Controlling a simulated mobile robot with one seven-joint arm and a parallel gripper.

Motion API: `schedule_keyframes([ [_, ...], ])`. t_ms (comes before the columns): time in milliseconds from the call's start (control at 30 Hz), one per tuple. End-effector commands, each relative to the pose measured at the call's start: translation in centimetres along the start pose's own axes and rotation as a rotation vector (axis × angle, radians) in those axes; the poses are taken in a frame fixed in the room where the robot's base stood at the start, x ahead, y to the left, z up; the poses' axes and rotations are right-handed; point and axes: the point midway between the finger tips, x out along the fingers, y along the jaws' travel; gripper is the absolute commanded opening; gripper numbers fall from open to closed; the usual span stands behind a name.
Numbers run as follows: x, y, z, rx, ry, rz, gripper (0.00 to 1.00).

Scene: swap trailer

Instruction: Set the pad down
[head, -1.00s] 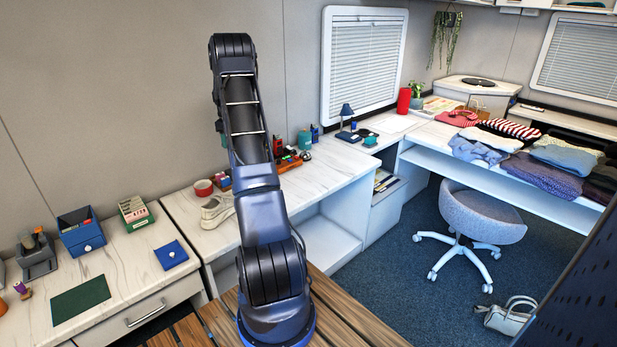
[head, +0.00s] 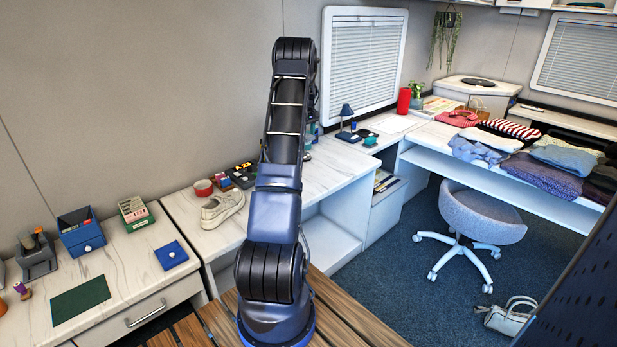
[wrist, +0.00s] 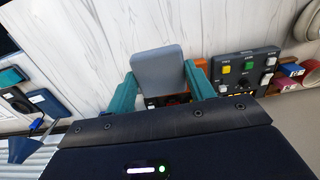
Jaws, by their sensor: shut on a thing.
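The pad (wrist: 158,62) is a grey, rounded rectangular piece in the wrist view. It sits between the two teal fingers of my gripper (wrist: 160,82), which is shut on it. The pad is over the white marbled counter (wrist: 80,40); I cannot tell whether it touches anything below. An orange-red holder (wrist: 200,64) shows partly behind the right finger. A dark box with coloured buttons (wrist: 246,68) stands just right of the gripper. In the head view my arm hides the gripper and the pad.
Red and blue small items (wrist: 290,72) lie right of the button box. A blue lamp (wrist: 22,148) and dark flat objects (wrist: 48,103) lie to the left. In the head view a white shoe (head: 222,208) and red cup (head: 203,187) stand left of my arm.

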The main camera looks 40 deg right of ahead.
Motion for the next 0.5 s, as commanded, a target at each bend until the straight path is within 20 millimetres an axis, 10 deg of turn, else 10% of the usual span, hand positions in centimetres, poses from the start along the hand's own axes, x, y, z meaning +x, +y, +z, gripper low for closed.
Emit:
schedule_keyframes([
  [500, 9.0, 0.4, 0.5, 0.007, -0.002, -0.003, 0.32],
])
